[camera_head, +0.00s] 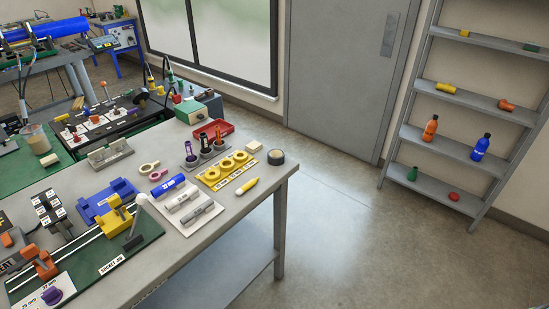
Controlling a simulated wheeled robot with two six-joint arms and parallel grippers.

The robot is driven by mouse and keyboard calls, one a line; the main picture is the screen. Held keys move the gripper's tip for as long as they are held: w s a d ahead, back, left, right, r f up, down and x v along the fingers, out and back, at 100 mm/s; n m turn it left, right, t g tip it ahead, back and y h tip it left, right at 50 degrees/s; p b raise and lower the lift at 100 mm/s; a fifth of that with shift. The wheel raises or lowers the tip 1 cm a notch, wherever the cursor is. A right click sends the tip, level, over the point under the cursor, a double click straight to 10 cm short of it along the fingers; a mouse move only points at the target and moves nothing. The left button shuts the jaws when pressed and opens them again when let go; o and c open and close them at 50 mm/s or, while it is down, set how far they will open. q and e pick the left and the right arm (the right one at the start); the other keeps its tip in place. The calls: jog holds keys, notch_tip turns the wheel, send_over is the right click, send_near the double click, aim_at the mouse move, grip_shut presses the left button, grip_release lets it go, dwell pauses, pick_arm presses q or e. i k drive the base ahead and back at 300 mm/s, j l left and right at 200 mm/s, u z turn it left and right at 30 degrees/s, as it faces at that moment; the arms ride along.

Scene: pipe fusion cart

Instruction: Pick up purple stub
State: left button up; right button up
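A small purple piece (52,296) shows at the lower left, at the front end of the green board; I cannot tell whether it is a stub or a knob. A rack (207,157) near the far edge of the bench holds upright pieces. One of these, a purplish piece (190,151), stands at the rack's left; its exact shape is too small to make out. Neither of my grippers is in view.
Floor is clear to the right, before a shelf rack (450,137).

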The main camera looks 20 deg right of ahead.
aim_at(188, 145)
jog(key=i+l, duration=0.3)
jog(key=i+l+u, duration=0.15)
jog(key=u, duration=0.35)
jog(key=l+u, duration=0.45)
jog(key=i, duration=0.05)
